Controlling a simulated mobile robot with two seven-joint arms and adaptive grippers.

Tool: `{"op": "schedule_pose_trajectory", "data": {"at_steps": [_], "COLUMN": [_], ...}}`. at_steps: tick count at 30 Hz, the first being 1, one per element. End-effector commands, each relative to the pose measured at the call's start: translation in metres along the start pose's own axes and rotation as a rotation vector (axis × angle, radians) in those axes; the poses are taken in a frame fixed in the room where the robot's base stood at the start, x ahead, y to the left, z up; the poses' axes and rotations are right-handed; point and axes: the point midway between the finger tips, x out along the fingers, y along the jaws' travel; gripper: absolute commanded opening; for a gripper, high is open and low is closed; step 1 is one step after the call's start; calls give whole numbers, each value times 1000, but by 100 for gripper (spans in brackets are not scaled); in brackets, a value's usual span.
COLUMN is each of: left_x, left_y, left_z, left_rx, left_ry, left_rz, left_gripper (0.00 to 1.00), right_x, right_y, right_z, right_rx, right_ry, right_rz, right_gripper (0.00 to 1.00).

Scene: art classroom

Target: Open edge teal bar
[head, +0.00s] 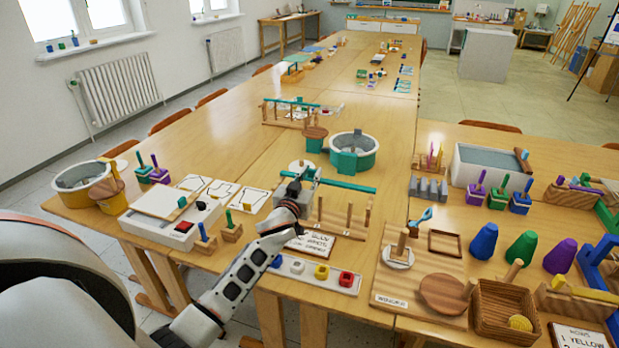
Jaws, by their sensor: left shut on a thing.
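The near teal bar (345,185) lies level over a wooden rack with several upright pegs (348,213), close to the front edge of the table. My left gripper (293,187) reaches in from the lower left and is shut at the bar's left end. The fingertips are small here, and the wrist hides part of the contact. A second teal bar (293,102) lies across another wooden rack farther back. My right gripper is not in view.
A sign card (310,243) and a white strip with coloured buttons (315,273) lie in front of the rack. A grey-and-teal round tub (353,150) stands behind the bar. A white box (175,217) is at left, and a wooden board (425,282) at right.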

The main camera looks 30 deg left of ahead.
Motion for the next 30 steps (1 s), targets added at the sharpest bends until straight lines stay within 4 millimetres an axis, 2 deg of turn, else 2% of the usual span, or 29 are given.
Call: {"op": "schedule_pose_trajectory", "data": {"at_steps": [2, 3, 5, 15, 19, 23, 30], "left_x": [0, 0, 0, -1, -10, -30, -80], "left_y": [0, 0, 0, 0, 0, 0, 0], "left_z": [0, 0, 0, 0, 1, 1, 1], "left_rx": [1, 1, 1, 0, -1, -1, -2], "left_ry": [0, 0, 0, 0, -1, -1, -2], "left_rz": [-1, -1, -1, 0, 1, 0, 0], "left_gripper": [0, 25, 38, 38, 38, 38, 38], "right_x": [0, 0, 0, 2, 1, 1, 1], "right_y": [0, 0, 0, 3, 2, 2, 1], "right_z": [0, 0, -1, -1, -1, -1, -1], "right_rx": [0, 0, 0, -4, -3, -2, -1], "right_ry": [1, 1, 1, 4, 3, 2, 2], "right_rz": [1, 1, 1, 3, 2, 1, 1], "right_gripper": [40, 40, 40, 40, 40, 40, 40]}}
